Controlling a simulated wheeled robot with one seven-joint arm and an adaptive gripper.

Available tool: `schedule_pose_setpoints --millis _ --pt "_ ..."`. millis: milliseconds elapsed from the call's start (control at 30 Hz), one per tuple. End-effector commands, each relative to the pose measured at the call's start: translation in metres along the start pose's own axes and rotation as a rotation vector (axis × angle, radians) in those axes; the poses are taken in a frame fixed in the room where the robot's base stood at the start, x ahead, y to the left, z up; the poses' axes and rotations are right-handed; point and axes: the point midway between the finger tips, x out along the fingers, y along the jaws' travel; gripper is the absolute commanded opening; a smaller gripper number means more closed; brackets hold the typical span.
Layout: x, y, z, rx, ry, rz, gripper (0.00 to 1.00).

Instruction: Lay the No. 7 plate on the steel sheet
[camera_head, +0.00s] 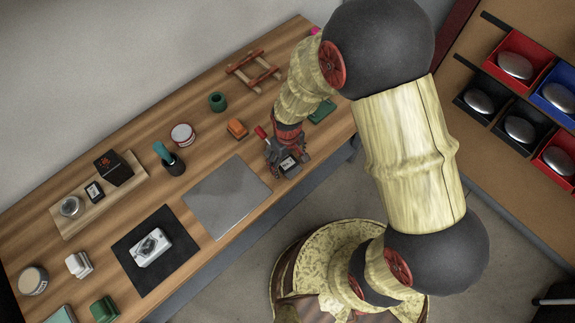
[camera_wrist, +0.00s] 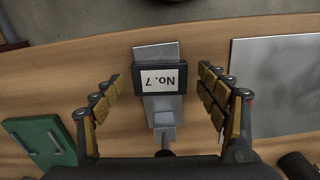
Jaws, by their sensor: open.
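The No. 7 plate (camera_wrist: 152,82) has a dark frame and a white label, upside down in the wrist view. It lies against a grey metal piece (camera_wrist: 155,52) that shows above and below it. In the head view the plate (camera_head: 289,163) is at the table's front edge. My gripper (camera_wrist: 162,95) is open, its fingers on either side of the plate with gaps between. My gripper also shows in the head view (camera_head: 288,158), partly covering the plate. The steel sheet (camera_head: 228,196) lies bare and flat, left of my gripper; it shows at right in the wrist view (camera_wrist: 278,85).
A black mat (camera_head: 128,242) with a white device lies left of the sheet. A wooden tray (camera_head: 70,223) is far left.

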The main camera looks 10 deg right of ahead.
Motion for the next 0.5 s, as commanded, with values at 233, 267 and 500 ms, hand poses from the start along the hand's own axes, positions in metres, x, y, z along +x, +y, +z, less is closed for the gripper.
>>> schedule_pose_setpoints --millis 233,267,500 --pt "-0.0014 0.0001 -0.0004 0.0 0.001 0.0 0.7" --pt "-0.0013 0.0001 -0.0004 0.0 0.001 0.0 0.69" --pt "-0.0014 0.0001 -0.0003 0.0 0.001 0.0 0.55"
